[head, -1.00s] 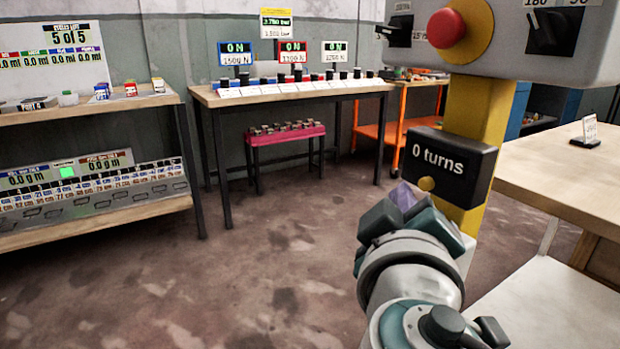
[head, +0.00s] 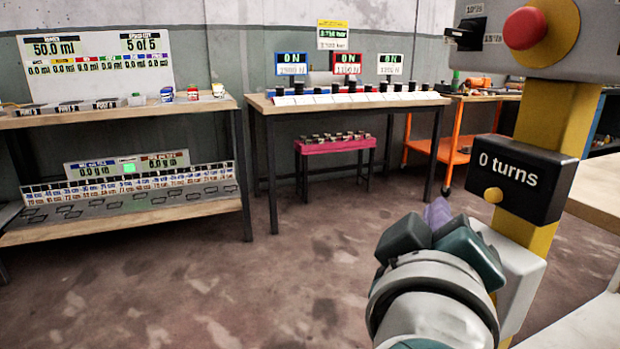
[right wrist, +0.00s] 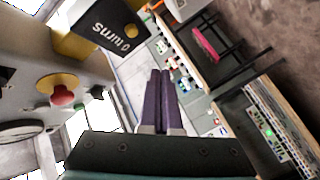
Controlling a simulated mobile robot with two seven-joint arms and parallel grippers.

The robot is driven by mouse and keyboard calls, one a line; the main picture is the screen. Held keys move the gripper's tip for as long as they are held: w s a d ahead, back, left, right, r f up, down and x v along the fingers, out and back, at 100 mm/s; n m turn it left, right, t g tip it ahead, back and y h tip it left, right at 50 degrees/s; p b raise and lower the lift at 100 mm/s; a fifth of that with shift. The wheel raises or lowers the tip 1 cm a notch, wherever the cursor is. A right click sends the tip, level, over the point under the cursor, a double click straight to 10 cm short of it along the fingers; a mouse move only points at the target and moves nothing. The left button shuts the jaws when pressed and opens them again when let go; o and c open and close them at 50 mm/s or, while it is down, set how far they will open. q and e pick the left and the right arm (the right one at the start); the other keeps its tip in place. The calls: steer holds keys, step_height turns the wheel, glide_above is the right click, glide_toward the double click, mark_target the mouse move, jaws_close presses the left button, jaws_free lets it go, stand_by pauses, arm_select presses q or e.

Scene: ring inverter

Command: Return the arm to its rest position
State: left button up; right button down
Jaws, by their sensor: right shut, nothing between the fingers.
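My right gripper (head: 437,212) is raised in front of the yellow post in the head view, seen from behind. In the right wrist view its two purple fingers (right wrist: 160,100) lie side by side, shut with nothing between them. The black box reading "0 turns" (head: 508,176) is on the post (head: 550,115), just right of and above the gripper in the head view. It also shows at the upper left of the right wrist view (right wrist: 112,25). My left gripper is not in view.
A grey control box with a red button (head: 526,28) tops the post. A wooden bench (head: 340,102) with three "ON" signs stands behind, with a pink stool (head: 335,146) under it. A shelf unit (head: 130,220) is at left. An orange cart (head: 440,150) stands behind. Open floor lies in front.

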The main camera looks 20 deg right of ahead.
steer(key=s+d+r+m+g+y+p, duration=0.3)
steer(key=s+d+r+g+p, duration=0.45)
steer(key=p, duration=0.75)
steer(key=s+a+r+n+g+y+p, duration=0.25)
steer(key=s+a+r+y+p, duration=0.45)
steer(key=s+a+r+p, duration=0.7)
steer(key=d+r+p, duration=0.1)
steer(key=r+p, duration=1.6)
steer(key=p, duration=0.2)
steer(key=w+d+r+y+p, duration=0.1)
steer(key=d+r+p, duration=0.1)
steer(key=r+p, duration=1.5)
steer(key=p, duration=0.3)
steer(key=shift+d, duration=0.3)
steer(key=shift+r+n, duration=0.1)
steer(key=shift+n, duration=0.15)
